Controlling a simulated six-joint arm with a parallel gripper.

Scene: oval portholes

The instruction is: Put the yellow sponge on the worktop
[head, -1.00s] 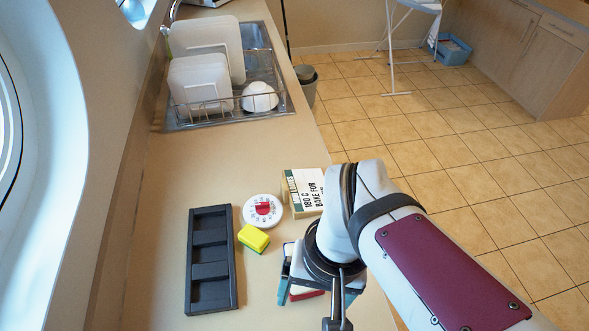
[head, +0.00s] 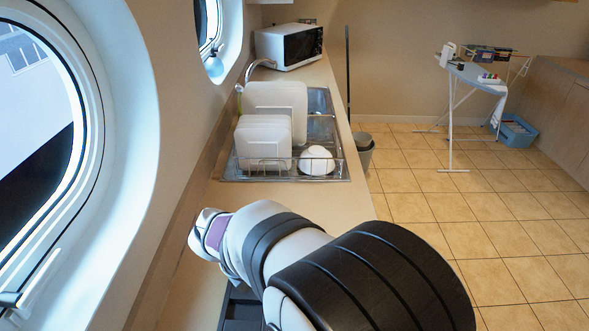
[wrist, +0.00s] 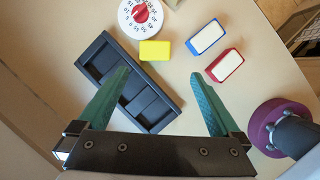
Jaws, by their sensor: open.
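In the wrist view the yellow sponge (wrist: 154,50) lies on the worktop (wrist: 255,75), close beside the black compartment tray (wrist: 101,57). My gripper (wrist: 161,73) is open and empty above the tray and worktop, its two green fingers pointing toward the sponge and spread to either side of it in the picture. The sponge is clear of both fingers. In the head view my arm hides the sponge and my gripper; a bare strip of the worktop (head: 203,276) shows at the left.
A white timer with a red knob (wrist: 140,11) stands beyond the sponge. A blue-edged block (wrist: 205,37) and a red-edged block (wrist: 224,66) lie to its right. In the head view, a dish rack with white boards (head: 263,140), a white bowl (head: 317,160) and a microwave (head: 288,46) stand farther back.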

